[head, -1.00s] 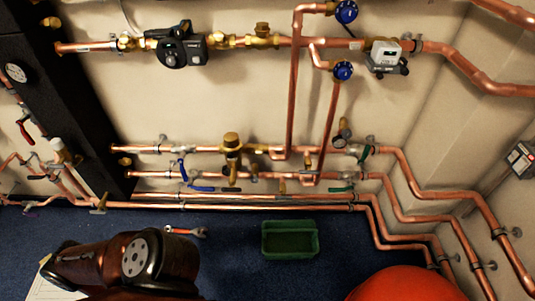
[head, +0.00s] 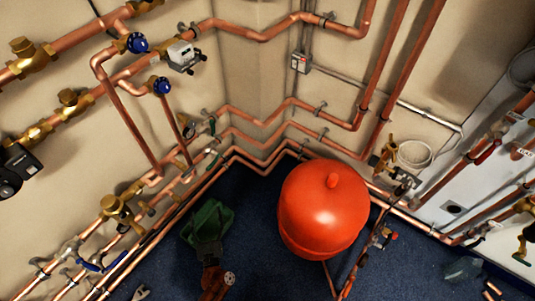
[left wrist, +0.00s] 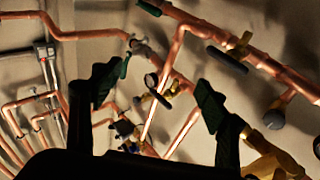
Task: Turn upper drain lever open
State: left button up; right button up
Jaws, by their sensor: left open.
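My right gripper is out of view.
A red tank (head: 322,210) stands on the blue floor right of my left gripper. Blue levers (head: 88,266) and brass fittings (head: 118,210) are at left. More pipework with a red handle (head: 487,152) is at right.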

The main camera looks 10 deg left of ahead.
aim_at(189, 172)
pick_arm(q)
jog(key=w+a+r+n+g+y+p, duration=0.1)
jog(key=w+r+n+g+y+p, duration=0.3)
jog(key=r+g, duration=0.25)
jog(key=w+a+r+n+g+y+p, duration=0.1)
jog(key=w+r+n+g+y+p, duration=0.3)
jog(key=r, duration=0.4)
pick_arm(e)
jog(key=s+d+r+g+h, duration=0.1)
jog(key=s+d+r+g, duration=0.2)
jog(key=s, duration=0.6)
pick_arm(q)
jog(key=shift+g, duration=0.55)
jog(key=b+x, duration=0.2)
jog(key=x, duration=0.4)
jog(key=shift+f, duration=0.2)
jog(key=shift+w+a+r, duration=0.15)
jog(key=shift+w+a, duration=0.2)
jog(key=shift+a, duration=0.15)
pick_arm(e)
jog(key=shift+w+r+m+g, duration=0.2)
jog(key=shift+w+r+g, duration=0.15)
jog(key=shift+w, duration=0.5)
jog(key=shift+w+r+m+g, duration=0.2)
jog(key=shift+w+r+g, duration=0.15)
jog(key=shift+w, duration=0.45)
pick_arm(q)
jog(key=shift+c, duration=0.4)
jog(key=c, duration=1.1)
